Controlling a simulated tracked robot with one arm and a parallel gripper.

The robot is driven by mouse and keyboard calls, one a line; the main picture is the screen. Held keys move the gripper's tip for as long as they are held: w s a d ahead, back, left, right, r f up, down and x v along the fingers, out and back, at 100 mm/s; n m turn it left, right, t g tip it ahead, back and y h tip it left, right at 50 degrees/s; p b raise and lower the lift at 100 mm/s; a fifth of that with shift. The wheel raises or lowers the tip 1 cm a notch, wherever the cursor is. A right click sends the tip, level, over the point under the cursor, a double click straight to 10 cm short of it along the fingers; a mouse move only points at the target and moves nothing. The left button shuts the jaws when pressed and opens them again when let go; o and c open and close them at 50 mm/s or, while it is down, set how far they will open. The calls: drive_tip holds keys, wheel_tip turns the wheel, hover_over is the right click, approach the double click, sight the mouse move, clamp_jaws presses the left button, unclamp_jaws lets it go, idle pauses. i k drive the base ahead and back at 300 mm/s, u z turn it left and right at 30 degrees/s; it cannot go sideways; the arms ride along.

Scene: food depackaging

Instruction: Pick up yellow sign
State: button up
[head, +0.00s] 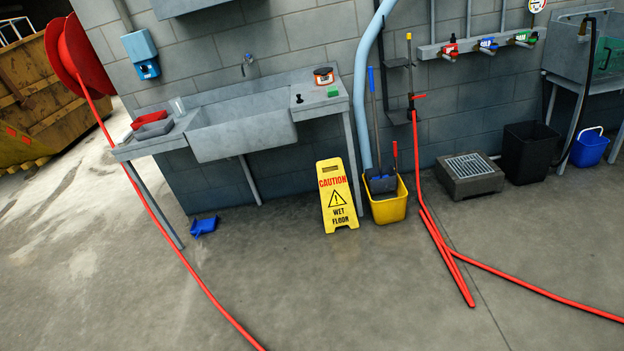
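The yellow sign (335,187) stands upright on the concrete floor in the middle of the head view. It is a caution wet floor sign with red and black print and a slot near its top. It stands in front of the right end of the sink counter, just left of a yellow bucket (388,207). Nothing hides its front face. My gripper does not show in this view.
Red hoses (440,245) lie on the floor at right; another red hose (185,262) crosses at left. A steel sink (240,138) lines the wall. A blue dustpan (204,226), drain block (470,180) and black bin (530,150) stand nearby. The floor before the sign is clear.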

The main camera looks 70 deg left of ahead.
sight(337, 202)
drive_tip(key=u, duration=1.25)
drive_tip(key=i, duration=1.95)
drive_tip(key=u, duration=0.3)
drive_tip(key=i, duration=1.25)
drive_tip(key=u, duration=1)
drive_tip(key=i, duration=0.3)
drive_tip(key=u, duration=0.05)
drive_tip(key=k, duration=0.5)
